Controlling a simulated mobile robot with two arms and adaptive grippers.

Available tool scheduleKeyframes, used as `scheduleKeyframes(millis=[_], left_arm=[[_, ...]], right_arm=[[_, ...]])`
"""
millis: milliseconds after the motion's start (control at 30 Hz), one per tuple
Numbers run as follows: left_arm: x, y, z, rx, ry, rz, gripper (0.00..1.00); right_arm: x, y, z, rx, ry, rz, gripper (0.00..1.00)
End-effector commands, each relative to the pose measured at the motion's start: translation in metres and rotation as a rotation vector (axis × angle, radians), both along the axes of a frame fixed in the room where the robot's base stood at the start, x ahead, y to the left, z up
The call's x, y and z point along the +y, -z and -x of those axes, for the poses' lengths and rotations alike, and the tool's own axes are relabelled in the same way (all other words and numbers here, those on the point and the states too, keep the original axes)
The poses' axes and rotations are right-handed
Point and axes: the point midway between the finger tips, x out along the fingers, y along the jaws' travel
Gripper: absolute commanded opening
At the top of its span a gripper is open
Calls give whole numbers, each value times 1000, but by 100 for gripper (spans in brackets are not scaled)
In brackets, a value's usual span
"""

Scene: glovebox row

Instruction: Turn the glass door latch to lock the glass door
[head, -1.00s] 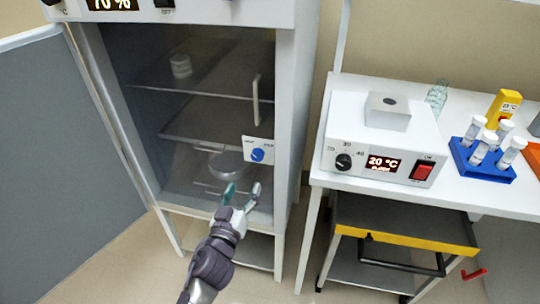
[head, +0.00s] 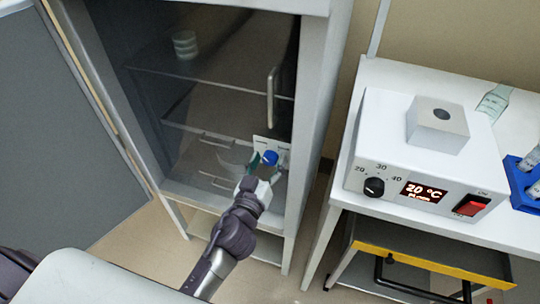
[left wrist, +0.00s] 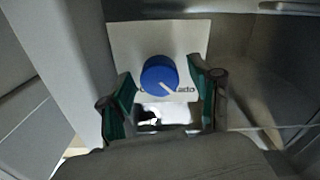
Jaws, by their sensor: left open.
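The glass door latch is a round blue knob with a white pointer line (left wrist: 160,76); it also shows in the head view (head: 270,157). It sits on a white plate (left wrist: 120,38) at the right side of the glass door (head: 215,100). The pointer line slants to the lower right in the left wrist view. Lettering on the plate is partly hidden by the knob. My left gripper (left wrist: 160,95) is open, with its green-padded fingers on either side of the knob, apart from it as far as I can tell. My right gripper is not in view.
A vertical door handle (head: 272,97) stands above the latch. The opaque outer door (head: 55,120) is swung open to the left. On the right, a bench holds a heater block unit (head: 425,165) and a blue tube rack (head: 525,180).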

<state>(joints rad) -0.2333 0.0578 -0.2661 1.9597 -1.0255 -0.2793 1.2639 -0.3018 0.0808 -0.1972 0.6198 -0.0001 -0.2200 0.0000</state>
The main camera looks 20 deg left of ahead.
Motion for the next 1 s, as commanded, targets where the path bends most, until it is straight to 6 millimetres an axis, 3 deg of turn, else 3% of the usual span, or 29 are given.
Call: scheduleKeyframes(millis=[167,500,1000], left_arm=[[0,0,0,0,0,0,62],[0,0,0,0,0,0,5],[0,-1,0,-6,-1,-132,3]], right_arm=[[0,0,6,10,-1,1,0],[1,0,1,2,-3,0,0],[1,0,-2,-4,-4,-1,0]])
